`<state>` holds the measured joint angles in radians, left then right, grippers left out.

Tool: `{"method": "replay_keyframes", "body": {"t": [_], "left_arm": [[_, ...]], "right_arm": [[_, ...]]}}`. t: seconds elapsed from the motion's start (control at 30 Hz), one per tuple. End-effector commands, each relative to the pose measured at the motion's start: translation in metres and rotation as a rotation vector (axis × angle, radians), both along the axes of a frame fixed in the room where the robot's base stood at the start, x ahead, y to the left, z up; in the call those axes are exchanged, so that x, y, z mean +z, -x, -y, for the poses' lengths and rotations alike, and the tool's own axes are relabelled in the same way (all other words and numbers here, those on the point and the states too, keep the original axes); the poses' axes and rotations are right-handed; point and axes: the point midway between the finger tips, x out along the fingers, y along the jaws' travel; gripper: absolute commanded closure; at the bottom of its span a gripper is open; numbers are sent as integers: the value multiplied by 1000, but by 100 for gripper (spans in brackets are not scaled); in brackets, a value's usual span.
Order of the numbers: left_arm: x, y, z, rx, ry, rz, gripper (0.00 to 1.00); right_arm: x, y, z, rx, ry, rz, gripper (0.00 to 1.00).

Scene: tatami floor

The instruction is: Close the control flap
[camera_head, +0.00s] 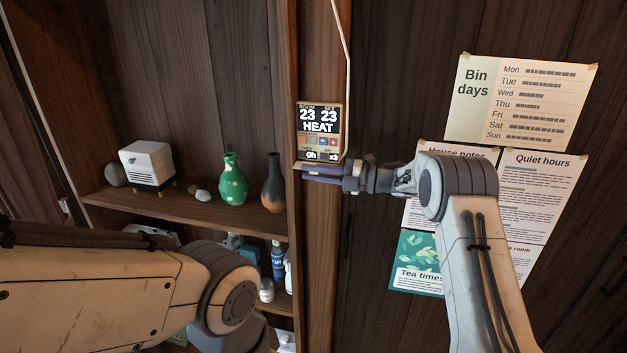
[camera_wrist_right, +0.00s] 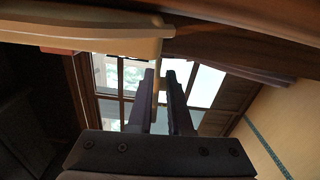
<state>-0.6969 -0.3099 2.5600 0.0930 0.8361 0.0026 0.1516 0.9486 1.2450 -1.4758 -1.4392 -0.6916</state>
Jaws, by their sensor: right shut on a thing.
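The control panel (camera_head: 319,128) is a small upright unit on the wooden post, with a dark display reading 23, 23 and HEAT and a row of small buttons below. Its tan flap (camera_head: 309,166) stands out at the panel's lower edge, open and seen nearly edge-on. My right gripper (camera_head: 310,174) is at this edge, reaching in from the right. In the right wrist view, the gripper (camera_wrist_right: 168,76) is shut on a thin tan edge of the flap (camera_wrist_right: 155,82), below the cream casing. My left arm shows at lower left, but its gripper is out of view.
Left of the post, a shelf (camera_head: 180,212) holds a white box (camera_head: 147,164), a green vase (camera_head: 233,180) and a dark vase (camera_head: 273,184). A pale cable (camera_head: 345,60) runs up from the panel. Paper notices (camera_head: 520,100) hang on the right wall.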

Motion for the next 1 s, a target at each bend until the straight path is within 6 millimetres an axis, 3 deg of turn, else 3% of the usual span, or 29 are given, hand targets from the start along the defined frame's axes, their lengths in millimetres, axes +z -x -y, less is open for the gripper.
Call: {"method": "replay_keyframes", "body": {"t": [0.4, 0.97, 1.0], "left_arm": [[-5, 0, 0, -1, 0, 0, 100], [-6, 0, 0, -1, 0, 0, 100], [-6, 0, 0, -1, 0, 0, 100]], "right_arm": [[8, 1, 0, -2, -67, -206, 100], [10, 1, 1, -3, -79, -242, 100], [10, 0, 1, -3, -79, -242, 75]]}}
